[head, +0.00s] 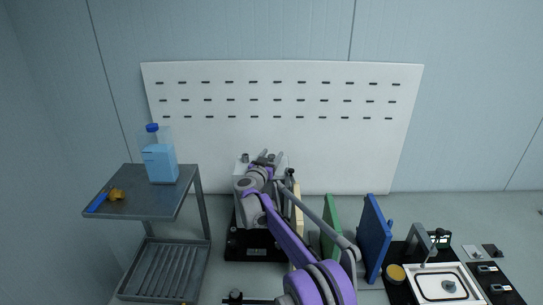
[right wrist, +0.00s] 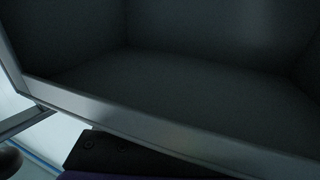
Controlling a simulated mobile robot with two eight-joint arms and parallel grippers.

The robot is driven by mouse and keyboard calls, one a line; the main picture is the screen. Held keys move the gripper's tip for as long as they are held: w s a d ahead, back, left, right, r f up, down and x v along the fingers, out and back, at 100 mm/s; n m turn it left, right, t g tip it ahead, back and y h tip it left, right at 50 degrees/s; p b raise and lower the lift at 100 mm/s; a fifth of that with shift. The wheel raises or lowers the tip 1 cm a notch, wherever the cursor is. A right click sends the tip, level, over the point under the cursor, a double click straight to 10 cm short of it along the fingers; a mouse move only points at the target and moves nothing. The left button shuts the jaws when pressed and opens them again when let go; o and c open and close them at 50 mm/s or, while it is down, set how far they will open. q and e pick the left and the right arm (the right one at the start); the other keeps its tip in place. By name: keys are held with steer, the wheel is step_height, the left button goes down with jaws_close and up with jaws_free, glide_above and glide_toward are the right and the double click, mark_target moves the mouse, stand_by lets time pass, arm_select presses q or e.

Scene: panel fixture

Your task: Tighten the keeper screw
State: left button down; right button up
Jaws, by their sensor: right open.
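My right arm reaches up the middle of the head view, and its open right gripper (head: 268,157) is in front of the lower part of the white slotted panel (head: 270,80). A small pale plate (head: 240,168) with a grey knob (head: 245,158) is just left of the gripper. I cannot make out which part is the keeper screw; the arm and gripper hide much of this spot. The right wrist view shows a dark box-like recess (right wrist: 200,75) with a pale metal rim (right wrist: 130,118). Below it is a dark strip (right wrist: 140,158) with small round marks. My left gripper is out of view.
A grey cart (head: 130,204) at left carries a blue bottle (head: 160,165) and an orange-brown item (head: 117,194). A black base (head: 245,248) is under the arm. Green (head: 331,225) and blue (head: 374,235) upright boards stand right of it, then a white-rimmed tray (head: 425,285).

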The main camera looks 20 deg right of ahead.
jaws_close()
steer(key=shift+h, duration=0.3)
steer(key=shift+m+g+h, duration=0.8)
steer(key=shift+m+g, duration=0.1)
jaws_free()
